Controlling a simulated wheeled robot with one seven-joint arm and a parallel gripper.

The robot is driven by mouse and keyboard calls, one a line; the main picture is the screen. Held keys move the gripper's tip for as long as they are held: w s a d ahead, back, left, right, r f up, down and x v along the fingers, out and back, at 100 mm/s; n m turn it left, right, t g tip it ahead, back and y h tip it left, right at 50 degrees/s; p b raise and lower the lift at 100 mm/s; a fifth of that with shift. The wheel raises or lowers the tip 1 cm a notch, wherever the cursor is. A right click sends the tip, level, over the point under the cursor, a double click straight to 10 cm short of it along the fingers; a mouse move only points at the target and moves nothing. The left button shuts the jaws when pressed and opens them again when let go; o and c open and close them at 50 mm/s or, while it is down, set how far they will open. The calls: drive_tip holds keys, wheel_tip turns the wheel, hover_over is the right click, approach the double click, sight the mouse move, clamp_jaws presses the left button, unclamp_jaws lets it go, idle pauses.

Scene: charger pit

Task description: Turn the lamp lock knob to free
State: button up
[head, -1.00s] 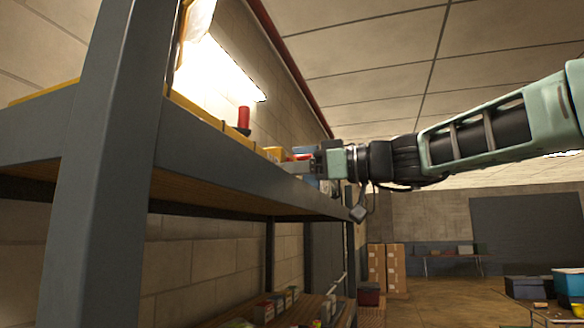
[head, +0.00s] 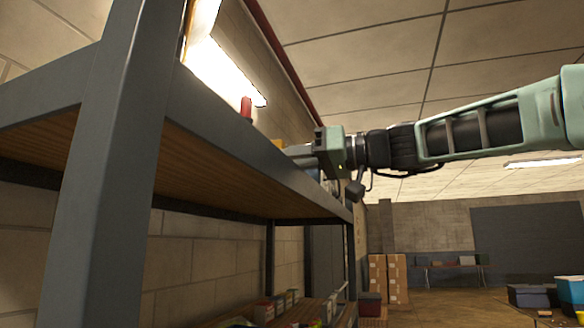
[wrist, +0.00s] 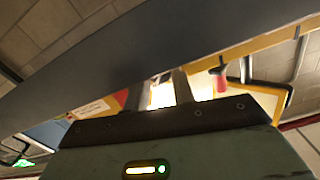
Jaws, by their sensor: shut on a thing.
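My gripper (head: 298,151) is at the shelf's upper front beam, level with its top edge. Its fingers reach left over the beam and are partly hidden behind it in the head view. The fingers show at the top of the gripper body in the wrist view (wrist: 160,97), against strong glare. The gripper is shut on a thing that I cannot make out. I cannot clearly make out the lamp lock knob. A yellow panel edge with a white label (wrist: 92,107) and a red patch shows left of the fingers.
The grey shelf beam (head: 230,140) runs close beneath my gripper and crosses the wrist view (wrist: 150,45). A red cylinder (head: 246,106) stands behind it, near a bright lamp (head: 225,68). A grey upright (head: 105,170) stands at left. Cardboard boxes (head: 388,278) are far back. Open room lies right.

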drive_tip(key=o, duration=1)
drive_tip(key=shift+d, duration=0.15)
drive_tip(key=b+v, duration=0.7)
drive_tip(key=v, duration=1)
drive_tip(key=shift+r, duration=0.1)
